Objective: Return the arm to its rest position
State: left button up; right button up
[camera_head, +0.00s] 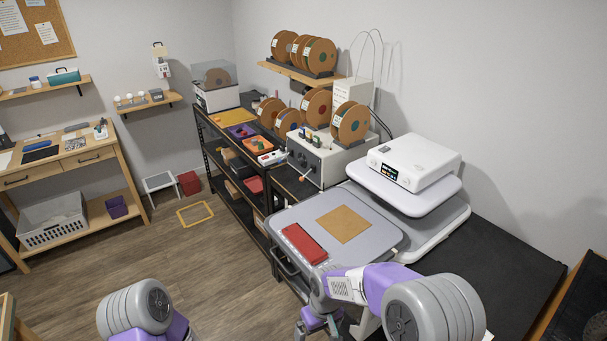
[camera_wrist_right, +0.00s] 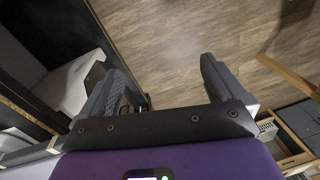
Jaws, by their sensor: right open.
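My right arm comes in from the lower right in the head view, and its gripper (camera_head: 320,325) hangs at the bottom edge, partly cut off, in front of the grey work plate. In the right wrist view the right gripper (camera_wrist_right: 160,88) has its two dark fingers spread wide, with only wooden floor showing between them. It holds nothing. Of my left arm only a grey and purple rounded joint shows at the bottom left of the head view. The left gripper is out of view.
The grey plate (camera_head: 282,215) bears a red block (camera_head: 304,243) and a brown square sheet (camera_head: 344,224). Beside it stands a white machine (camera_head: 414,160). A dark shelf rack (camera_head: 235,165) runs along the wall. The wooden floor (camera_head: 190,255) to the left is mostly clear.

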pick_arm(q)
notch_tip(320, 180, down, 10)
jog(key=b, duration=0.9)
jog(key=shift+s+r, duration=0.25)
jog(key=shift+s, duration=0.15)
pick_arm(e)
jog(key=s+d+f+m+y, duration=0.1)
jog(key=s+d+f+m, duration=0.1)
jog(key=s+f, duration=0.3)
jog(key=s+d+f+m+y, duration=0.1)
jog(key=s+f, duration=0.5)
jog(key=f, duration=0.7)
jog(key=s+d+f+m+t+y, duration=0.1)
jog(key=s+d+f+m, duration=0.2)
jog(key=f, duration=0.6)
jog(key=s+m, duration=0.2)
jog(key=s, duration=0.1)
jog(key=shift+s+d+f, duration=0.15)
jog(key=shift+s, duration=0.05)
